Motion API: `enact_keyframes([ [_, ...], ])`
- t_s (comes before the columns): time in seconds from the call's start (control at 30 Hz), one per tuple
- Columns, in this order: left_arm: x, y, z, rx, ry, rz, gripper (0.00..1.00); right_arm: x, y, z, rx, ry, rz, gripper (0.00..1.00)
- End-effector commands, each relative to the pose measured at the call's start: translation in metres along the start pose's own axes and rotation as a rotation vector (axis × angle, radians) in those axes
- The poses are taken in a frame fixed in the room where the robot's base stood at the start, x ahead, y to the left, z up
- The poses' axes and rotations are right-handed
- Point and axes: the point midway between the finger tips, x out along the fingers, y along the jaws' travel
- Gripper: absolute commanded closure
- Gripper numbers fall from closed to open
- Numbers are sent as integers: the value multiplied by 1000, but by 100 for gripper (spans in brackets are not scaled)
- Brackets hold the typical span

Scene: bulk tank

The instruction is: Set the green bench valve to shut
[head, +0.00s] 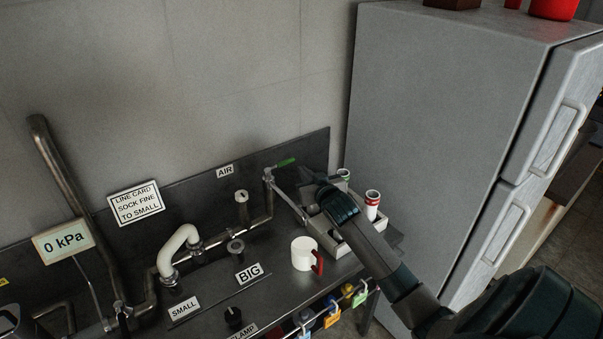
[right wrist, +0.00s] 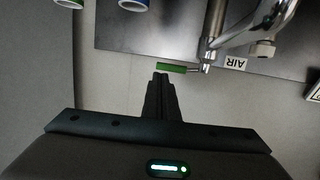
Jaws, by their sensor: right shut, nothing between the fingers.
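The green bench valve (head: 285,162) is a small lever on top of the upright metal pipe by the AIR label. In the head view its green grip sticks out to the right of the pipe. The green lever also shows in the right wrist view (right wrist: 172,68), pointing left from its metal fitting. My right gripper (head: 304,172) is beside the lever's free end. In the right wrist view the dark fingertips (right wrist: 161,76) are together and empty, very close to the grip; I cannot tell whether they touch it. My left gripper is out of view.
A tray (head: 341,247) with red-banded cylinders (head: 372,198) is partly hidden behind my right arm. A grey cabinet (head: 430,130) stands at the right. A gauge sign (head: 63,241) reads 0 kPa.

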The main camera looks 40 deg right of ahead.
Motion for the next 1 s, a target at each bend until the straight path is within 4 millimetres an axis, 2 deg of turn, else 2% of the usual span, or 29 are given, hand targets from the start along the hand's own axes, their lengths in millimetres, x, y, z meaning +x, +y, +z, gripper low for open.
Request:
enact_keyframes([
  [0.5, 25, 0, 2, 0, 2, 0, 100, -65, 16, 2, 0, 0, 0, 100],
  [0.7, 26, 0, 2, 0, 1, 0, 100, -73, 17, 0, -1, 1, -1, 100],
  [1.0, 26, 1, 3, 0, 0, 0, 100, -74, 18, -1, 0, 0, 0, 100],
])
